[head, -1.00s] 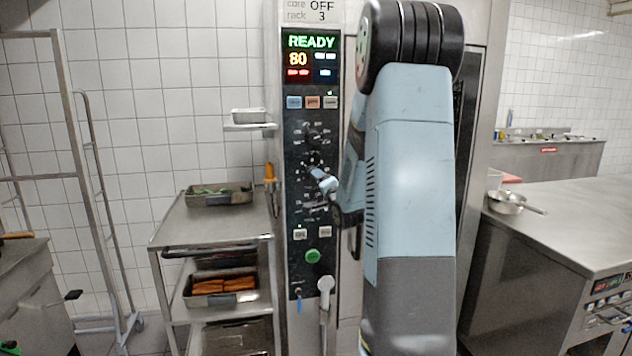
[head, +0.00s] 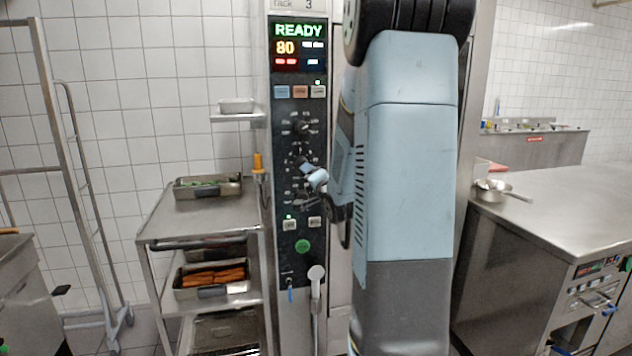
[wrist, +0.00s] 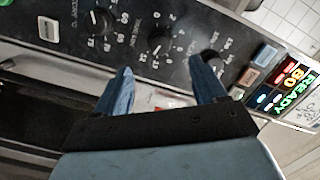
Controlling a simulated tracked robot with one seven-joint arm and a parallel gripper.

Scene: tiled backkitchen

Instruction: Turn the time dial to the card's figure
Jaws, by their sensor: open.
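The time dial (wrist: 160,42) is the middle of three black knobs on the oven's dark control panel (head: 287,255). Its figures ring it, but I cannot read its pointer surely. It also shows in the head view (head: 299,162), just above my gripper. My gripper (wrist: 161,67) is open and empty. Its two blue fingertips stand apart, one on each side of the time dial's line, short of the knob. I cannot tell any contact. The white card (head: 300,4) above the display is cut off at the top; only "rack 3" shows on it.
Other knobs sit close on both sides, one at left (wrist: 101,20) and one by the right finger (wrist: 210,60). The display (head: 299,45) reads READY and 80. A steel trolley (head: 185,222) stands left, a steel counter (head: 560,205) right. A hand shower (head: 316,275) hangs below.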

